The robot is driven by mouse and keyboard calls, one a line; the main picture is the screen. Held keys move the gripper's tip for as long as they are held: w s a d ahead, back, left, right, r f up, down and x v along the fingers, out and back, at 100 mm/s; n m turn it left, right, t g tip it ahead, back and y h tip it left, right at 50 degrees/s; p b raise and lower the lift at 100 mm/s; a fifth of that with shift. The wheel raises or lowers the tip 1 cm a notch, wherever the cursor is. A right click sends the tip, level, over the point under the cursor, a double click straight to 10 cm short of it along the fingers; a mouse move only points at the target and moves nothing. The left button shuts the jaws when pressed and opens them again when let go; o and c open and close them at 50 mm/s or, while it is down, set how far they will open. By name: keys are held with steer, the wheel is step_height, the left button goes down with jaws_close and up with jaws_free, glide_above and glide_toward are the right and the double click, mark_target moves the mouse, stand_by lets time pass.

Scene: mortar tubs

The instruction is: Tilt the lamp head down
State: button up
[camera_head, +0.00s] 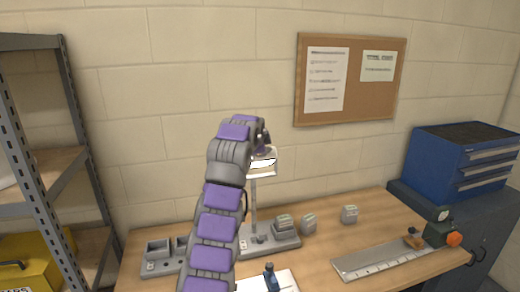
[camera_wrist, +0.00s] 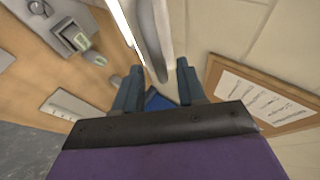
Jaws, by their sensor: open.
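The lamp shows in the head view with a bright white lamp head (camera_head: 263,163), a thin upright post (camera_head: 253,208) and a grey base (camera_head: 262,243) on the bench. My gripper (camera_head: 262,142) is at the lamp head, partly hidden by my own wrist. In the wrist view my gripper (camera_wrist: 158,72) has its two dark fingers apart. The lamp head (camera_wrist: 150,40), a pale grey edge beside a bright strip, reaches down from the top into the gap between the fingers. I cannot tell whether either finger touches it.
A blue drawer cabinet (camera_head: 450,165) stands right, a shelf rack (camera_head: 75,160) left. A corkboard (camera_head: 350,115) hangs behind.

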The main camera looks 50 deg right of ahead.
steer(key=v, duration=1.6)
steer(key=shift+a+r+p, duration=0.15)
steer(key=shift+a+p, duration=0.1)
steer(key=shift+p, duration=0.2)
